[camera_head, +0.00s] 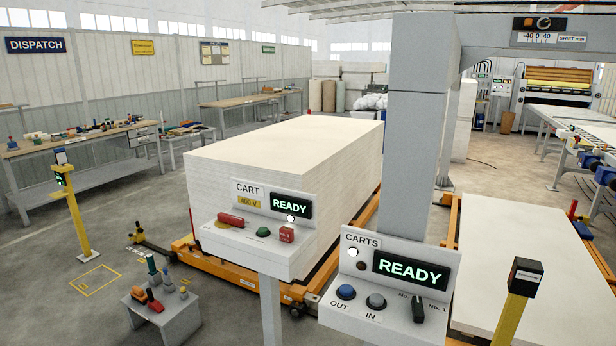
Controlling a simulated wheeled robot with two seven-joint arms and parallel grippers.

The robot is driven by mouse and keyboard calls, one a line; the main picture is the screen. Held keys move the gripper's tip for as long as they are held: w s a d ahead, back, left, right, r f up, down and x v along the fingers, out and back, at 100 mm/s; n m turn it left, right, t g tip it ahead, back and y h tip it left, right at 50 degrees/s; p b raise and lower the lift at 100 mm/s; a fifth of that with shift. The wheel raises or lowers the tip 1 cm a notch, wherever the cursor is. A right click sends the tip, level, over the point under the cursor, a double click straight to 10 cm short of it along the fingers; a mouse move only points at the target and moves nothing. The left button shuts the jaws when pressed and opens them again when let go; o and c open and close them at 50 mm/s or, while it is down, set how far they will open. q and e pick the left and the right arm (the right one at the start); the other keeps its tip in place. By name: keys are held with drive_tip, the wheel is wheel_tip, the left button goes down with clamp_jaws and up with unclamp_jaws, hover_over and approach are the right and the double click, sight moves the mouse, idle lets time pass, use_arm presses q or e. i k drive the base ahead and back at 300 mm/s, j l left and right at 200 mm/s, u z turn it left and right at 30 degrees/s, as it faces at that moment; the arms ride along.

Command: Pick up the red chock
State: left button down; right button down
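A small red piece (155,305), which looks like the red chock, lies on top of a low grey stand (172,320) at the lower left. It is too small for me to be sure of its wedge shape. An orange piece (139,294) lies right beside it on the left. A dark green upright item (152,265), a grey-blue one (168,282) and a small brass-coloured one (184,291) stand behind and to the right of it. Neither of my grippers is in view.
The CART panel (262,235) and CARTS panel (345,310) stand on posts right of the stand. Behind is an orange cart (215,265) bearing a tall white stack (270,150). A yellow post (77,220) stands left. Floor around the stand is mostly clear.

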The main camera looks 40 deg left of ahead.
sight(153, 304)
drive_tip(key=u, duration=2.4)
